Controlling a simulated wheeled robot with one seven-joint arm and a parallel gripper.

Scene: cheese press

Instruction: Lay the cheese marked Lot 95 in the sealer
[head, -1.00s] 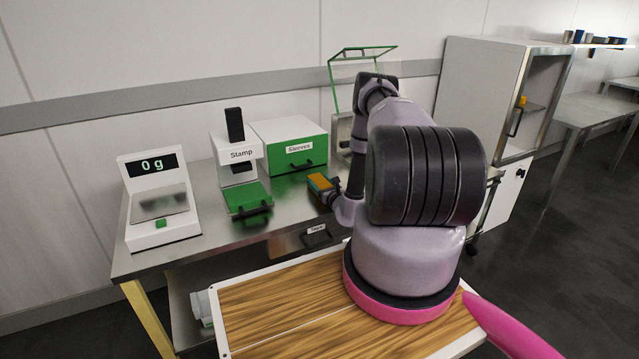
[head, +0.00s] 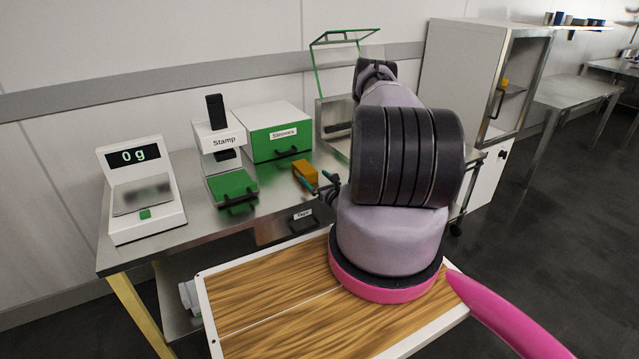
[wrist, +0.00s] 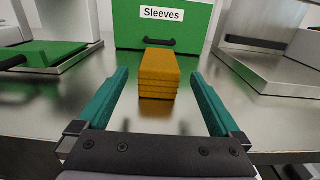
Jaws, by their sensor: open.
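An orange block of cheese (head: 305,172) with layered sides lies on the steel table in front of the Sleeves box. It also shows in the wrist view (wrist: 160,72). No lot marking is legible on it. My gripper (head: 317,182) is open, with teal fingers on the near side of the cheese. In the wrist view my gripper (wrist: 160,78) has its fingertips apart, left and right of the cheese with gaps on both sides. A machine with a raised green-framed lid (head: 334,116), apparently the sealer, stands at the table's back right. My arm hides part of it.
The Sleeves box (head: 278,135) stands behind the cheese. The Stamp press (head: 220,150) and a scale reading 0 g (head: 146,195) stand to the left. A white cabinet (head: 465,80) stands at the right. Bare steel lies around the cheese.

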